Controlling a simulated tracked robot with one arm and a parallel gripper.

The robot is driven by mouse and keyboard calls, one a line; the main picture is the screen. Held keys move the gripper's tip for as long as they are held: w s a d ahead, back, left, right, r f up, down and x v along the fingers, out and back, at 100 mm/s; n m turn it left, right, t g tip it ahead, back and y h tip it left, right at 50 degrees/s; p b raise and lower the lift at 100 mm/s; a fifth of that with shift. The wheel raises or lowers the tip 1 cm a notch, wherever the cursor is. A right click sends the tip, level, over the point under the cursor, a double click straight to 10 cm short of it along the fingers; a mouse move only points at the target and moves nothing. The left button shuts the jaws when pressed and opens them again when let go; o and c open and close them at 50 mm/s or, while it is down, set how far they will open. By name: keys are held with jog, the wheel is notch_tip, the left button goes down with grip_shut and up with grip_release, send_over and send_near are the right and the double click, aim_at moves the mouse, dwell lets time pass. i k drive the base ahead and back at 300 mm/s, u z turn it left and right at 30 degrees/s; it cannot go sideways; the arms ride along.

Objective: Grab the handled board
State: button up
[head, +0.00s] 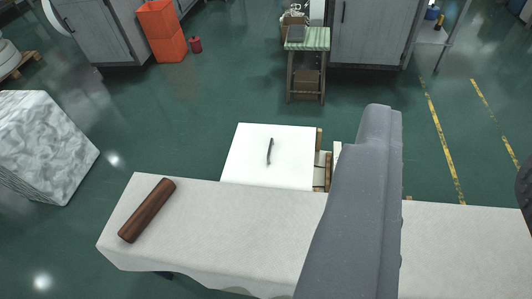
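The handled board (247,165) is a flat white square panel with a dark curved handle (269,151) standing near its middle. It lies in the centre of the head view, just beyond the far edge of the cloth-covered table. Its right side borders a wooden frame or stand (322,170), partly hidden by my grey arm. Nothing touches the handle. My arm crosses the right of the view, over the table. No gripper fingers can be made out.
The table (240,220) has a white cloth, with a brown wooden roller (147,209) on its left end. A wrapped white block (40,150) stands on the floor at left. A small green-topped table (307,40) and orange bins (162,30) stand farther back. Green floor between is clear.

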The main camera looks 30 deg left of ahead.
aim_at(270, 150)
jog(key=i, duration=0.85)
jog(key=z, duration=0.05)
